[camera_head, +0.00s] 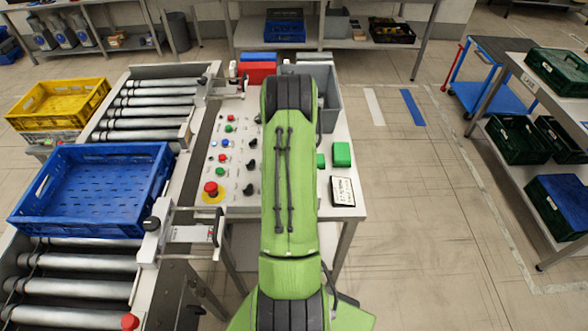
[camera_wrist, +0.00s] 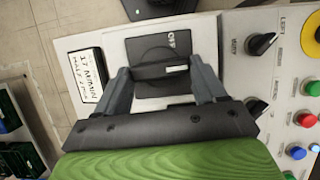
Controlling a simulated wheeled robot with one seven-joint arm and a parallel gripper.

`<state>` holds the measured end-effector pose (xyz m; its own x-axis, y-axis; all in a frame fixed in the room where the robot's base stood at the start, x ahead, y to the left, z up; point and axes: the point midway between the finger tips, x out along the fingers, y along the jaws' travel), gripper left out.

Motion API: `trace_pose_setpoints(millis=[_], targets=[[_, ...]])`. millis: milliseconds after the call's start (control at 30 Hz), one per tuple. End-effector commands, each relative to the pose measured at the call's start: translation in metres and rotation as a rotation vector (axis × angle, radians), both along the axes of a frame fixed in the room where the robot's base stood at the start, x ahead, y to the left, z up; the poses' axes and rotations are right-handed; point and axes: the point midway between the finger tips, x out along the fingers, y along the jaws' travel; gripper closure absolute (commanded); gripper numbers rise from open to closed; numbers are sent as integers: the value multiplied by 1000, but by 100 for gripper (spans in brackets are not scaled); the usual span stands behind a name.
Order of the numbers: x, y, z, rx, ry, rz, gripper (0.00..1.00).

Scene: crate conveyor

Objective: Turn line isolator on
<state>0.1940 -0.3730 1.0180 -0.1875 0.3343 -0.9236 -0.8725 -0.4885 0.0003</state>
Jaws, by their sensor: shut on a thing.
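The line isolator (camera_wrist: 150,48) is a dark square plate with a black bar handle (camera_wrist: 160,71) on a pale panel, seen in the wrist view. A small white label above the handle appears to read OFF. My gripper (camera_wrist: 160,68) has one finger at each end of the bar handle and is shut on it. The handle lies crosswise in this view, and part of it is hidden by the fingers. In the head view my green arm covers the isolator and my gripper.
The control panel (camera_head: 240,120) carries black knobs, coloured buttons and a red emergency stop (camera_head: 211,188). A card (camera_head: 343,191) and green block (camera_head: 341,154) lie to the right. A blue crate (camera_head: 150,160) sits on the roller conveyor (camera_head: 75,290).

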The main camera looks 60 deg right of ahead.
Motion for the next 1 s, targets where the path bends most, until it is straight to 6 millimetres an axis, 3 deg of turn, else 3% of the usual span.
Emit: trace_pose_setpoints(millis=[600, 633, 700, 800, 1000], targets=[[0, -1, 1, -4, -3, -39, 60], [0, -1, 1, -4, -3, -39, 27], [0, -1, 0, -4, -2, -39, 16], [0, -1, 0, -3, -2, -39, 4], [0, 0, 0, -2, -1, -39, 4]])
